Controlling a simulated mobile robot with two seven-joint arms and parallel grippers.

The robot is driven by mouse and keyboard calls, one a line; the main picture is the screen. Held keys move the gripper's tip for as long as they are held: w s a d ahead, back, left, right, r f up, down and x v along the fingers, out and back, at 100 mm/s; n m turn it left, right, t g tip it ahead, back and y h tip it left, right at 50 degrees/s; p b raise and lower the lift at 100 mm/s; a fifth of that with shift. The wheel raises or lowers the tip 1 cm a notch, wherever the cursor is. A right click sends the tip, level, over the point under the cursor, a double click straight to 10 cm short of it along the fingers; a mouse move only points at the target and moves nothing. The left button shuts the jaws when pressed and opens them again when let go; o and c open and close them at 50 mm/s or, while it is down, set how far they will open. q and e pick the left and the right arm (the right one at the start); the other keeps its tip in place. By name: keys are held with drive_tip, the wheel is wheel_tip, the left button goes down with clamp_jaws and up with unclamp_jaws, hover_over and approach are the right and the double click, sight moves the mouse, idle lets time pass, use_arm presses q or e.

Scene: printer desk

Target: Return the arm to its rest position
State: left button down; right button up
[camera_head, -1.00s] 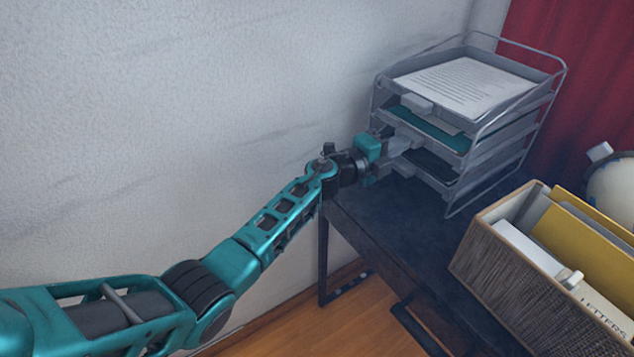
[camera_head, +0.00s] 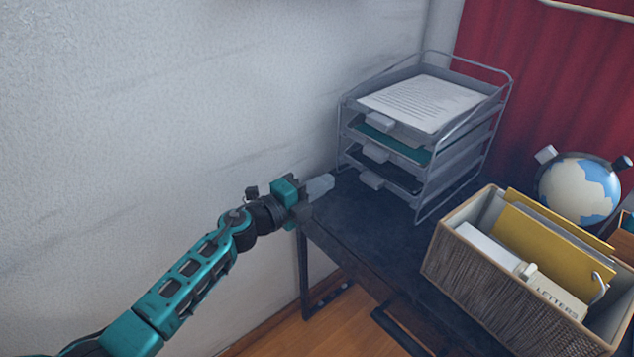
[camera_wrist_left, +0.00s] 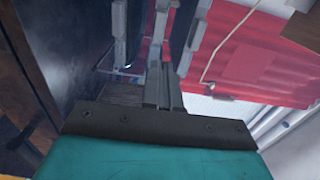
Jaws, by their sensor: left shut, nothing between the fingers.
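My left arm comes in from the lower left of the head view. My left gripper (camera_head: 320,187) is shut and empty, over the left edge of the dark desk. It is in front of and left of the grey letter tray rack (camera_head: 428,165), apart from it. In the left wrist view, the gripper fingers (camera_wrist_left: 163,75) are together with nothing between them. The rack holds printed paper (camera_head: 425,102) on top and a teal item (camera_head: 392,140) in a tray below. My right gripper does not show.
The dark desk (camera_head: 350,215) has bare room in front of the rack. A woven box (camera_head: 490,280) with folders stands at the right. A globe (camera_head: 580,188) is behind it. A wall (camera_head: 150,120) is at the left and a red curtain (camera_head: 530,70) at the back.

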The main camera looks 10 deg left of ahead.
use_arm(q)
drive_tip(key=s+a+f+n+g+y, duration=0.1)
drive_tip(key=s+a+f+n+y, duration=0.1)
drive_tip(key=s+f+n, duration=0.3)
drive_tip(key=s+a+f+n+g+y+p, duration=0.1)
drive_tip(key=s+f+n+y, duration=0.3)
drive_tip(key=s+n, duration=0.6)
drive_tip(key=s+a+f+n+g+y, duration=0.1)
drive_tip(key=s+f+n, duration=0.5)
drive_tip(key=s, duration=0.7)
drive_tip(key=a+n+y, duration=0.1)
drive_tip(key=a+n, duration=0.1)
drive_tip(key=shift+a+f+y, duration=0.25)
drive_tip(key=shift+a+y, duration=0.15)
drive_tip(key=shift+s+p, duration=0.1)
drive_tip(key=shift+p, duration=0.2)
